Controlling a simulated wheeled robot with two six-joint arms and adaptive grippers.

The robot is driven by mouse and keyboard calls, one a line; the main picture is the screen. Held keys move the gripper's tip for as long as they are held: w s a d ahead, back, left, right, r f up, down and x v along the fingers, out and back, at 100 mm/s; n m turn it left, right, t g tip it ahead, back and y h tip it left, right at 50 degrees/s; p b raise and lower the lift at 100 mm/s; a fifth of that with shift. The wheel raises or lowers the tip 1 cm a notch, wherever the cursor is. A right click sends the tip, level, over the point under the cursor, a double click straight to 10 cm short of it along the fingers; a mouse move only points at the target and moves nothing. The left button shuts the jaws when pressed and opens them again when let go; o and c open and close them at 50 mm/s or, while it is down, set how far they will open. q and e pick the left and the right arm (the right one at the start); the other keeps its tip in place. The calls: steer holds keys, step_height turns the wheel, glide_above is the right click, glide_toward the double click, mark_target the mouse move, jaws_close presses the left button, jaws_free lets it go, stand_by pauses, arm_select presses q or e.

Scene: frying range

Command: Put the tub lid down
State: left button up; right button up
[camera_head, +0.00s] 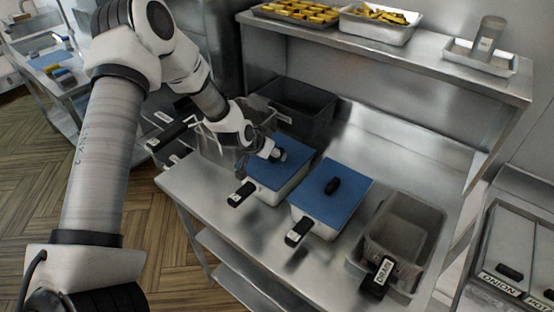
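Two white tubs with blue lids stand side by side on the steel counter. The left blue lid (292,158) lies over its tub (284,190), partly hidden by my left arm. The right blue lid (350,195) with a black knob lies on its tub (320,226). Each tub has a black labelled handle at the front. My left gripper (262,158) is low over the left lid, near its knob. Its fingers are small and dark, so I cannot tell whether they are shut or hold the lid. My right gripper is not in view.
An empty grey tub (408,229) labelled DRAIN stands at the right of the steel counter (225,205). A dark bin (302,103) is behind the lids. The upper shelf (420,62) carries food trays. The front left counter is bare.

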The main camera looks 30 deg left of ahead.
arm_select(q)
steer(key=shift+x, duration=0.8)
steer(key=shift+r, duration=0.15)
steer(key=shift+s+r, duration=0.1)
steer(key=shift+s, duration=0.1)
steer(key=c, duration=0.4)
jaws_close()
